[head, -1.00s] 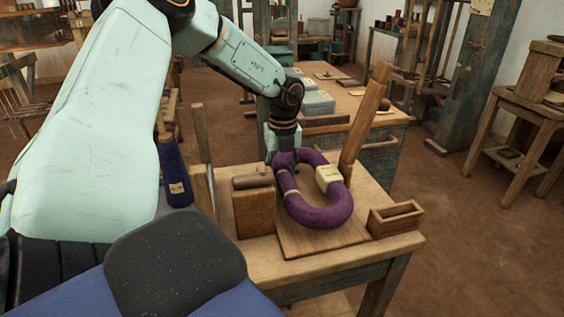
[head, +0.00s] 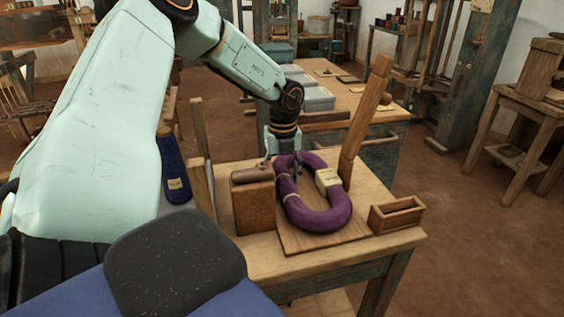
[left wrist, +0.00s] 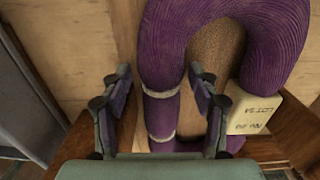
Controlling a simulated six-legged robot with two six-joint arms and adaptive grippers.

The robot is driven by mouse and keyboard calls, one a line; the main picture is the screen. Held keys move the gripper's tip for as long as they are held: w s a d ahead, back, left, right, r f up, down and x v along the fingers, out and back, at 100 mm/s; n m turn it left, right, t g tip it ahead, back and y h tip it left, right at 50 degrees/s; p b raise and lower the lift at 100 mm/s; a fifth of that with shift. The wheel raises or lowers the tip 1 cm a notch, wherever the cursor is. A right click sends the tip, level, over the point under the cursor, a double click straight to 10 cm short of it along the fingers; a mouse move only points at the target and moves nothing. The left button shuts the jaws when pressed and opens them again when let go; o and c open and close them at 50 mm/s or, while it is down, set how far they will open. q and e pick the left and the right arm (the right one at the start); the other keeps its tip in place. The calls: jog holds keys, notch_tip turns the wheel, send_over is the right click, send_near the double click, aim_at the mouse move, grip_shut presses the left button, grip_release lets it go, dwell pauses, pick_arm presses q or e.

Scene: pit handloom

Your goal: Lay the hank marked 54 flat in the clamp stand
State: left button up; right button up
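The purple hank (head: 318,219) is a thick U-shaped loop with pale ties and a cream tag (head: 328,181). It lies flat on a wooden board (head: 300,246), which appears to be the clamp stand's base; a tall slanted bar (head: 365,120) rises behind it at right. In the left wrist view, the hank (left wrist: 163,55) has a tag (left wrist: 254,113) with small printed lettering, not surely readable. My left gripper (head: 284,165) is low over the hank's left limb. Its fingers (left wrist: 160,90) are apart on either side of that limb, with a gap visible at left. My right gripper is not in view.
A brown block (head: 253,207) with a rounded piece on top stands left of the hank. A small open wooden box (head: 396,215) sits at the table's right corner. A dark blue labelled object (head: 174,170) is at left. Another table (head: 345,85) stands behind.

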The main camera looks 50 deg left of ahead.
pick_arm(q)
jog(key=shift+o, duration=0.5)
jog(key=shift+f, duration=0.1)
notch_tip(320, 180, up, 12)
jog(key=shift+w, duration=0.1)
